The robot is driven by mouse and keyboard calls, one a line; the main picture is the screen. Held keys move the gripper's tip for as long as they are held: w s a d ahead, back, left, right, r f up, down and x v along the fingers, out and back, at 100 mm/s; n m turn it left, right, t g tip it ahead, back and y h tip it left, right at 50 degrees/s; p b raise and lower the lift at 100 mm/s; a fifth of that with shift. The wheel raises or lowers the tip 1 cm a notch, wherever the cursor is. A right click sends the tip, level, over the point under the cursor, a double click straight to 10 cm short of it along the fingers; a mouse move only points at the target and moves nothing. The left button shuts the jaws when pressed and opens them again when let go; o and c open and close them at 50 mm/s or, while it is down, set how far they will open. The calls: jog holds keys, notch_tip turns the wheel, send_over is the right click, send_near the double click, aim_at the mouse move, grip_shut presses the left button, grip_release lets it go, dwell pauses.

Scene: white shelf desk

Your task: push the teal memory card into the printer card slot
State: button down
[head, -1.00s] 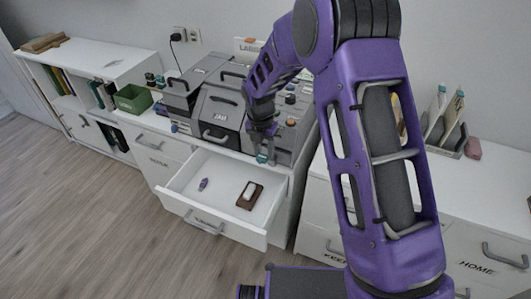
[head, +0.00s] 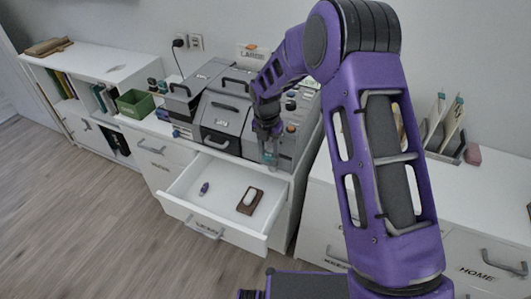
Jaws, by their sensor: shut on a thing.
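My gripper (head: 269,158) is in front of the grey printer (head: 294,125), low by its front face and above the back right part of the open drawer. A small teal piece, the memory card (head: 269,160), shows at the fingertips, and the gripper is shut on it. The card slot itself cannot be made out; my gripper and arm cover part of the printer's front. I cannot tell whether the card touches the printer.
The white drawer (head: 250,232) stands open below, holding a brown tray (head: 245,206) with a white object and a small purple item (head: 204,188). A dark grey machine (head: 222,133) and a green box (head: 134,103) stand to the left.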

jog(key=shift+w+d, duration=0.2)
jog(key=shift+w, duration=0.35)
jog(key=shift+w+d, duration=0.2)
jog(key=shift+w, duration=0.3)
jog(key=shift+w+d+p, duration=0.3)
jog(key=shift+w+p, duration=0.05)
jog(key=shift+w, duration=0.45)
jog(key=shift+w+d+p, duration=0.25)
jog(key=shift+w+p, duration=0.05)
jog(key=shift+w, duration=0.5)
dwell(1.1)
jog(key=c, duration=0.5)
grip_release()
jog(key=shift+o, duration=0.7)
jog(key=shift+d, duration=0.1)
jog(key=shift+r, duration=0.15)
notch_tip(320, 180, up, 17)
jog(key=s+a, duration=0.1)
jog(key=s, duration=0.1)
